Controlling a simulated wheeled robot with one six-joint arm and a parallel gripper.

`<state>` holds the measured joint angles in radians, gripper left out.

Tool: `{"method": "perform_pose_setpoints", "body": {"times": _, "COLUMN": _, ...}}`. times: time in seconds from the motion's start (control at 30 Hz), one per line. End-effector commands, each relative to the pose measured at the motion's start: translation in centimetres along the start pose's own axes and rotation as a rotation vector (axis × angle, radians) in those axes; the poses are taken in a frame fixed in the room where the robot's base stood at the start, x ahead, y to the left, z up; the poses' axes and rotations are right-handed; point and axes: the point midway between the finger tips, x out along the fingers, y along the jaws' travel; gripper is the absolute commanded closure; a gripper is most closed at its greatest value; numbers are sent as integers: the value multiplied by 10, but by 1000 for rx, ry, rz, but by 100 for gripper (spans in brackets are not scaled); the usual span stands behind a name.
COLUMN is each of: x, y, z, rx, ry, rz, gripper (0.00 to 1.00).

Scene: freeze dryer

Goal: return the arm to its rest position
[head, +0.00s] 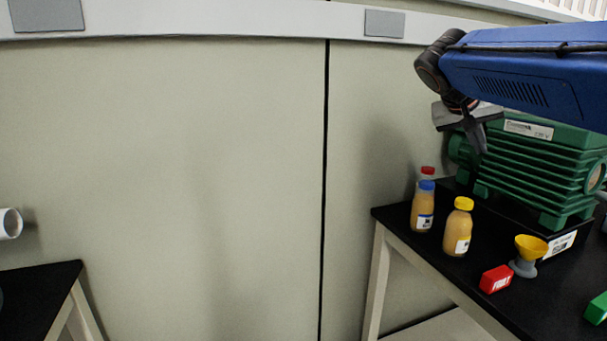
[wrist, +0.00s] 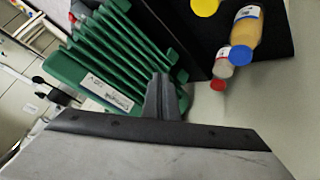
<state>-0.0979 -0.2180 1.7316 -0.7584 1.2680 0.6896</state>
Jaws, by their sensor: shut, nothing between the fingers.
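My gripper (head: 477,136) is at the upper right of the head view, at the end of my blue arm. It hangs in the air in front of the green pump (head: 530,165), above the bottles on the black table. Its fingers point downward, are shut and hold nothing. In the wrist view the shut fingers (wrist: 163,97) show in the middle, with the green pump (wrist: 125,55) beyond them to the left.
Bottles with red (head: 428,171), blue (head: 424,205) and yellow (head: 459,228) caps stand on the right table (head: 445,262). A yellow funnel (head: 531,247), red block (head: 495,279) and green block (head: 597,308) are near them. Another black table (head: 35,295) is at lower left; a gap separates the tables.

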Motion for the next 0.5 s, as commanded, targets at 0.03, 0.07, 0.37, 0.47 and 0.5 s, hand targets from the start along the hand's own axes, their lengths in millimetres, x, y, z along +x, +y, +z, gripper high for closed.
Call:
{"method": "perform_pose_setpoints", "body": {"times": 0.03, "x": 1, "y": 3, "z": 23, "rx": -24, "ry": -20, "rz": -29, "gripper": 100}}
{"method": "perform_pose_setpoints", "body": {"times": 0.07, "x": 2, "y": 2, "z": 35, "rx": -41, "ry": -33, "rz": -48, "gripper": 100}}
{"method": "perform_pose_setpoints", "body": {"times": 0.37, "x": 10, "y": -4, "z": 166, "rx": -179, "ry": -133, "rz": -243, "gripper": 100}}
{"method": "perform_pose_setpoints", "body": {"times": 0.47, "x": 12, "y": -7, "z": 210, "rx": -218, "ry": -158, "rz": -309, "gripper": 100}}
{"method": "perform_pose_setpoints", "body": {"times": 0.5, "x": 13, "y": -9, "z": 228, "rx": -231, "ry": -167, "rz": -336, "gripper": 100}}
